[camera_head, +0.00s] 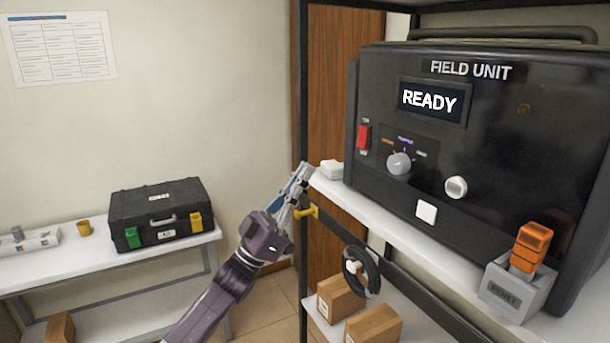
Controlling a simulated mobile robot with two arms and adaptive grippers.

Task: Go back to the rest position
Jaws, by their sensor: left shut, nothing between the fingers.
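My left gripper (297,185) is shut and empty. It points up and to the right, close to the rack's dark front post and the left end of the white shelf, by a yellow hook. My left arm comes in from the bottom edge. The black field unit (480,160) stands on the shelf and its screen (431,101) reads READY. My right gripper does not show.
The rack's shelf (400,222) holds an orange connector (530,246) in a grey port block (514,292). A black coiled cable (361,271) hangs below, above cardboard boxes (374,325). A black case (161,212) sits on the left bench (75,263). Floor shows between bench and rack.

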